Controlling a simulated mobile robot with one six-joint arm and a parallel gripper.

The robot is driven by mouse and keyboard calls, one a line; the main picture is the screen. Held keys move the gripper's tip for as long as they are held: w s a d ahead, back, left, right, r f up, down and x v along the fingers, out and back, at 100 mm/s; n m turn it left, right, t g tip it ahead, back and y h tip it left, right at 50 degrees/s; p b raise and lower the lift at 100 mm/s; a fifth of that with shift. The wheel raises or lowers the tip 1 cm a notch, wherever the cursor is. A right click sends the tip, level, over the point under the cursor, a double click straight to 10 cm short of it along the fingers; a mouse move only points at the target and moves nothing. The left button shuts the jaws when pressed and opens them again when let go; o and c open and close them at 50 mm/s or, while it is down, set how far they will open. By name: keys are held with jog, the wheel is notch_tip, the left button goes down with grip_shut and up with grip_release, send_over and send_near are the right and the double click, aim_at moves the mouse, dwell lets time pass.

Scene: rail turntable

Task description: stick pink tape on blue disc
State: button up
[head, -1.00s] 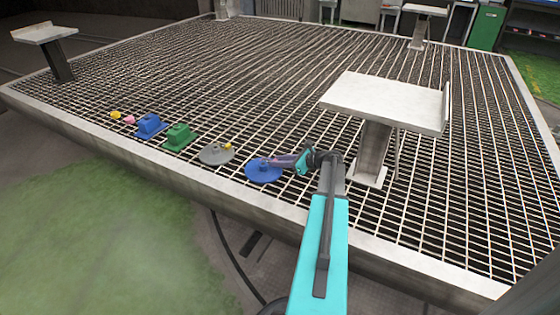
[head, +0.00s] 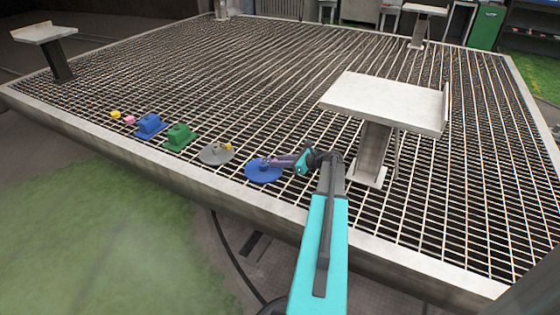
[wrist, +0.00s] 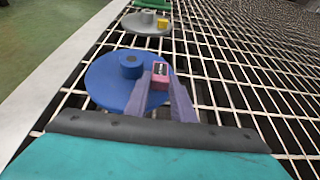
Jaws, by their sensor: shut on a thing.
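The blue disc (head: 262,172) lies on the metal grating near the front edge, with a short blue knob at its middle. It also shows in the wrist view (wrist: 108,83), its knob (wrist: 131,64) left of my fingertips. My gripper (wrist: 160,77) is shut on a small pink block (wrist: 160,72) with a dark label on top, which looks like the pink tape. In the wrist view the block appears over the right part of the disc, beside the knob. I cannot tell if it touches the disc.
A grey disc (head: 216,154) with a yellow block (head: 228,147) is to the left. Farther left are a green piece (head: 180,137), a blue piece (head: 149,125), and small pink (head: 129,119) and yellow (head: 115,114) blocks. A pale pedestal table (head: 385,100) stands right of my arm.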

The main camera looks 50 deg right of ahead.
jog(key=shift+f, duration=0.2)
jog(key=o, duration=1.1)
jog(key=shift+c, duration=0.2)
jog(key=shift+s, duration=0.15)
jog(key=p+v, duration=0.4)
jog(key=v, duration=0.9)
jog(key=shift+s+d+r, duration=0.15)
jog(key=shift+s+r, duration=0.1)
jog(key=shift+r, duration=0.1)
